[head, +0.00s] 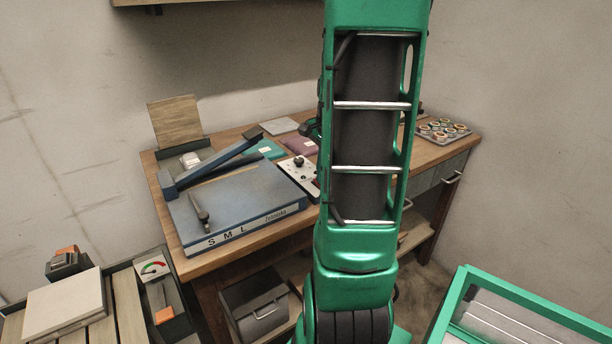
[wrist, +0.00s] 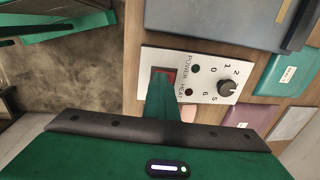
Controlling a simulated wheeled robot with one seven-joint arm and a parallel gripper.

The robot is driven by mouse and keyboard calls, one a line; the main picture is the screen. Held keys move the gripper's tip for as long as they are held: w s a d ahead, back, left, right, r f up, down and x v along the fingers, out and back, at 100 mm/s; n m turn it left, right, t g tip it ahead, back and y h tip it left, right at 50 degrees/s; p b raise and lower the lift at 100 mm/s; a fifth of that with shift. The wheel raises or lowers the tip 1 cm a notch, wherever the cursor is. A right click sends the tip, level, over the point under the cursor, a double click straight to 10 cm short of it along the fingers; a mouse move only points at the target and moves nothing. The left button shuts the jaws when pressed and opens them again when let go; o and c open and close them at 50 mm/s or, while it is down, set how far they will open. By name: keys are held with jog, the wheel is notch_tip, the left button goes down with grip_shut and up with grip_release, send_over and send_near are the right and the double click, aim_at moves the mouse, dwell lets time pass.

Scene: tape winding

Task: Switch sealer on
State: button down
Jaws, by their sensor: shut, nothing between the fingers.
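The sealer's white control panel (wrist: 206,75) fills the middle of the wrist view. It carries a red power switch (wrist: 170,76), a dark green lamp (wrist: 196,68), a dark red lamp (wrist: 188,92) and a black heat knob (wrist: 227,88) with numbers around it. My gripper (wrist: 162,88) is shut and empty, its tip over the red switch and hiding part of it. I cannot tell whether it touches. In the head view the panel (head: 299,170) lies right of the blue sealer (head: 235,205) with its lever arm (head: 212,162); my arm hides the gripper.
The wooden bench (head: 160,235) carries a teal packet (head: 270,149), a maroon packet (head: 300,145) and a tray of rolls (head: 443,131). A green-framed cart (head: 530,310) stands at the lower right. A side station with a dial (head: 153,268) is at the lower left.

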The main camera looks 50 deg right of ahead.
jog(key=shift+s+a+f, duration=0.15)
jog(key=shift+a+f, duration=0.1)
jog(key=shift+f, duration=0.2)
jog(key=shift+d, duration=0.1)
jog(key=shift+w+d+r, duration=0.3)
jog(key=shift+w+r, duration=0.05)
jog(key=shift+w, duration=0.35)
jog(key=shift+r, duration=0.15)
jog(key=shift+w+r, duration=0.6)
jog(key=shift+w, duration=0.3)
jog(key=r, duration=0.1)
jog(key=s+r, duration=0.1)
jog(key=r, duration=0.1)
jog(key=s+r, duration=0.1)
jog(key=shift+s+r, duration=0.25)
jog(key=shift+r, duration=0.1)
notch_tip(320, 180, up, 8)
jog(key=s, duration=0.1)
jog(key=shift+a, duration=0.2)
